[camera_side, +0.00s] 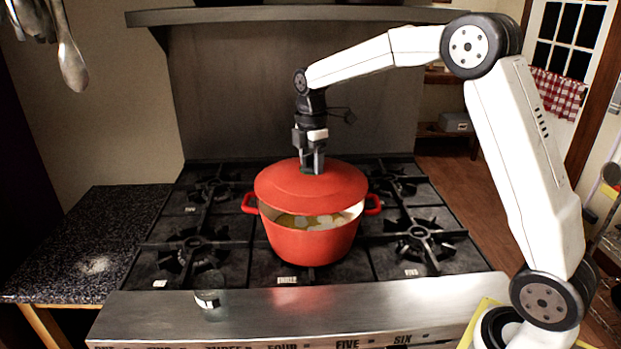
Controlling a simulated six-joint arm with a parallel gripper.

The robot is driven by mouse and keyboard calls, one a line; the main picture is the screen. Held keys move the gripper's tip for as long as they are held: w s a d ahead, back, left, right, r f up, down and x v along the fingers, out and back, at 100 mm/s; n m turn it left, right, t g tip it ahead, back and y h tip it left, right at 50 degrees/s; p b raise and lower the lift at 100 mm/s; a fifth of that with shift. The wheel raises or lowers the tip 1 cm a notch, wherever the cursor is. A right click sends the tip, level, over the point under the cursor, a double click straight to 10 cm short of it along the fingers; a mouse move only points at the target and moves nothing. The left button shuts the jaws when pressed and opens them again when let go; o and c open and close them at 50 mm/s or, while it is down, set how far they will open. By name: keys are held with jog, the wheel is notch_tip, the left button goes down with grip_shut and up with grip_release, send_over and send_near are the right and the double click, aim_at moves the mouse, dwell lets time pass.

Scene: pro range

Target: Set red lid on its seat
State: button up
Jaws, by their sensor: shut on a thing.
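The red lid (285,185) is above the red pot (308,246) in the side view. My gripper (312,168) is shut on the lid's knob at its top and points straight down. The knob is mostly hidden between the fingers. The lid looks tilted, with its rear edge low near the pot's rim and its front edge raised. A gap at the front shows the pot's pale inside and some yellowish contents. Whether the lid's rear edge touches the rim cannot be told.
The pot stands on the black stove grates (195,250), with bare burners around it. A dark speckled counter (85,240) lies to the left. A steel shelf (280,15) runs above the back panel.

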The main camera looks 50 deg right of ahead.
jog(key=shift+f, duration=1.75)
jog(key=shift+f, duration=0.3)
jog(key=o, duration=0.8)
jog(key=shift+o, duration=0.2)
jog(key=shift+r, duration=0.15)
jog(key=shift+r, duration=2.3)
